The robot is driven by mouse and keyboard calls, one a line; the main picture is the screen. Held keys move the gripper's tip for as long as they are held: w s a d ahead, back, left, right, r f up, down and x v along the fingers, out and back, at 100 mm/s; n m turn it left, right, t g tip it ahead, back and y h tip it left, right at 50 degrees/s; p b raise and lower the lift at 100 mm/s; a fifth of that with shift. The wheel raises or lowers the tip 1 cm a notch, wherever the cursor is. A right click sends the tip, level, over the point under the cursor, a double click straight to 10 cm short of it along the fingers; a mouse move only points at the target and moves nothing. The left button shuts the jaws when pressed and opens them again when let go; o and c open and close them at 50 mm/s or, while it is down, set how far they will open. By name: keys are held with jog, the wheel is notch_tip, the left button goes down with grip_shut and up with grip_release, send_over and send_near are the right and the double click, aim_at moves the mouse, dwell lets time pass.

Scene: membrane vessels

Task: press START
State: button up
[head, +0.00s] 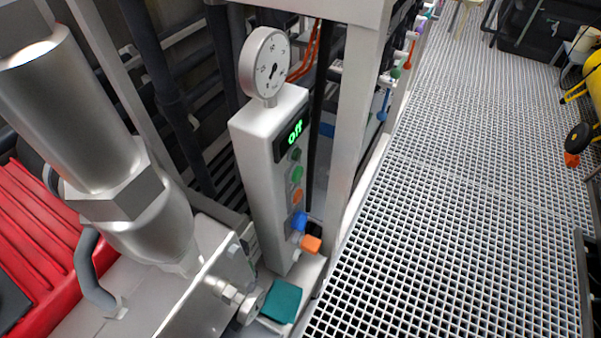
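A white upright control box (258,165) stands left of the walkway. Its small dark display (294,132) shows "Off" in green letters. Below the display is a column of controls: a dark round one (295,154), a green button (297,173), an orange button (297,196) and a blue knob-like part (299,221). An orange block-shaped part (311,243) sticks out near the bottom. I cannot read a START label on any of them. My gripper is not in view.
A round dial gauge (265,62) tops the box. A pale post (352,120) stands close on its right. A large metal cylinder (70,110) fills the left. A teal block (281,301) lies at the box's foot. The grating walkway (450,190) is mostly clear.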

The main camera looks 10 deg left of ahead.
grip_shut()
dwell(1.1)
